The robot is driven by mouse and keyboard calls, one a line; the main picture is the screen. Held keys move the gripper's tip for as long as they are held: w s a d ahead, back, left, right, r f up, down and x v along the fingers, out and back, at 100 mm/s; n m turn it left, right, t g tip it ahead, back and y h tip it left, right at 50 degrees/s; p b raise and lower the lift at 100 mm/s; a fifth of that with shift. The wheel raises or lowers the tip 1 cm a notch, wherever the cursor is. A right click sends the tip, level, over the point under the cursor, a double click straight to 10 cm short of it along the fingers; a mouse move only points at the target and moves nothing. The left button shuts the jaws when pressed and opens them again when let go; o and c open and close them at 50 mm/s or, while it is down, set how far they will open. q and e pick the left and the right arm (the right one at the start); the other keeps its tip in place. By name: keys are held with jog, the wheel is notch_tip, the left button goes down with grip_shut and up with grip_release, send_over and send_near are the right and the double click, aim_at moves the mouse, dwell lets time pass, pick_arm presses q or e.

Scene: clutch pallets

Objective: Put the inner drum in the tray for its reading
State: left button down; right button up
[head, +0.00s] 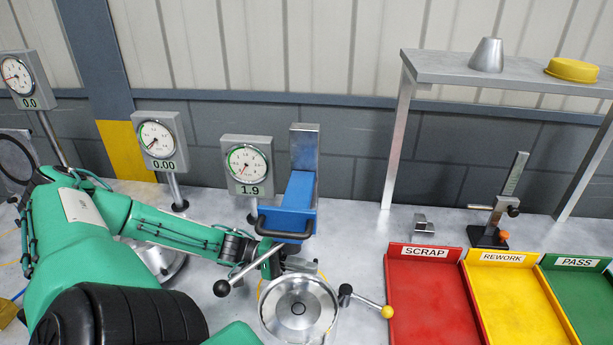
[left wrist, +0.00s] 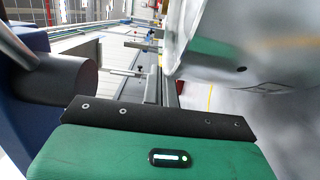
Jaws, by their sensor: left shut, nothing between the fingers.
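A round silver metal fixture (head: 299,307) with a small ring at its centre stands on the bench in front of the blue press. I cannot tell whether the inner drum is the round part seated in it. The red SCRAP tray (head: 424,254), yellow REWORK tray (head: 502,257) and green PASS tray (head: 575,262) lie at the right; their visible floors are empty. My left gripper (head: 275,250) is shut and empty beside the press handle, above and behind the fixture; its fingers are partly hidden. A blurred silver surface (left wrist: 245,45) fills the upper right of the left wrist view. My right gripper is not visible.
The blue press (head: 296,190) stands beside a gauge (head: 246,165) reading 1.9. Other gauges (head: 160,140) read 0.00 and 0.0. A yellow-knobbed lever (head: 368,302) projects between fixture and SCRAP tray. A shelf (head: 520,78) holds a silver cone and a yellow part. A height gauge (head: 497,215) stands behind REWORK.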

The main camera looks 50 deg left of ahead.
aim_at(286, 291)
pick_arm(q)
jog(key=shift+s+r+p, duration=0.2)
jog(key=shift+s+p, duration=0.1)
jog(key=shift+p, duration=0.25)
jog(key=s+p, duration=0.2)
jog(key=s+d+p, duration=0.1)
jog(key=s+p, duration=0.2)
jog(key=shift+d, duration=0.1)
jog(key=shift+s+d+f, duration=0.15)
jog(key=shift+s+f, duration=0.05)
jog(key=shift+s, duration=0.25)
jog(key=p+v, duration=0.1)
jog(key=v, duration=0.5)
jog(key=shift+s+a+p, duration=0.15)
jog(key=shift+a+p, duration=0.2)
jog(key=shift+s+a, duration=0.2)
jog(key=shift+a, duration=0.15)
jog(key=shift+w, duration=0.1)
